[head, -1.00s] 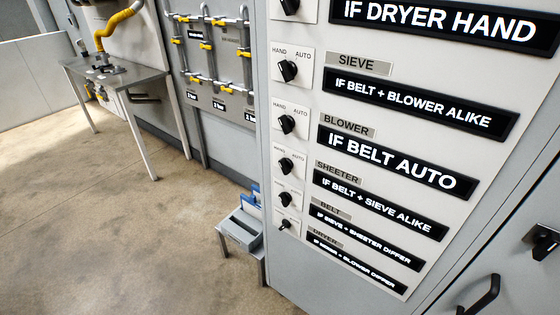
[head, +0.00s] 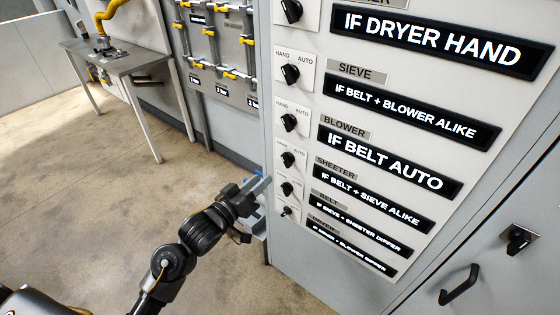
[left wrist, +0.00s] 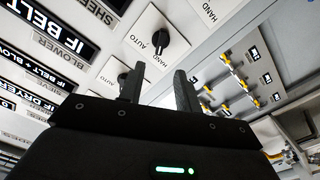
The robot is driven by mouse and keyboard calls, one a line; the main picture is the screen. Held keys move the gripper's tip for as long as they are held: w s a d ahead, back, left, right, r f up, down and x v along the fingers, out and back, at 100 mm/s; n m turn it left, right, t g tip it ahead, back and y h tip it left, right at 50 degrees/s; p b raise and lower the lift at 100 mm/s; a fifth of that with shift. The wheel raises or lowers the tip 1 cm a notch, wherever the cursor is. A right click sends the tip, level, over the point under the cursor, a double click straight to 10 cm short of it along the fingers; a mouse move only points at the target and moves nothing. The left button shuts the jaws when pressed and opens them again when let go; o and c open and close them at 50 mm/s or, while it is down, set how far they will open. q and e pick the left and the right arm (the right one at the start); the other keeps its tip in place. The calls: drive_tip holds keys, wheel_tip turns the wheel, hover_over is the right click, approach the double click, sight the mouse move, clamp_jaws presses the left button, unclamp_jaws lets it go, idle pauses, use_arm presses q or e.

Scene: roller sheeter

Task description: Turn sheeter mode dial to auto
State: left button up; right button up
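The sheeter dial is a black knob on a white plate with HAND and AUTO marks, left of the grey SHEETER tag (head: 335,168). In the head view the dial (head: 287,160) is third from the bottom of the column. In the left wrist view the dial (left wrist: 172,42) lies beyond the fingertips. I cannot read its pointer surely. My left gripper (head: 262,184) is just left of the panel, slightly below that dial and near the belt dial (head: 286,189). In the left wrist view the fingers (left wrist: 159,72) are apart and empty. My right gripper is not in view.
Similar dials are close above and below, including the blower dial (head: 289,121) and dryer dial (head: 286,211). Black rule signs (head: 385,160) fill the panel's right side. A metal table (head: 118,62) stands back left. Open floor (head: 90,200) lies left of the cabinet.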

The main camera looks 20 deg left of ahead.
sight(283, 160)
use_arm(q)
drive_tip(key=p+x, duration=0.2)
drive_tip(key=x, duration=0.8)
drive_tip(key=shift+c, duration=0.4)
clamp_jaws()
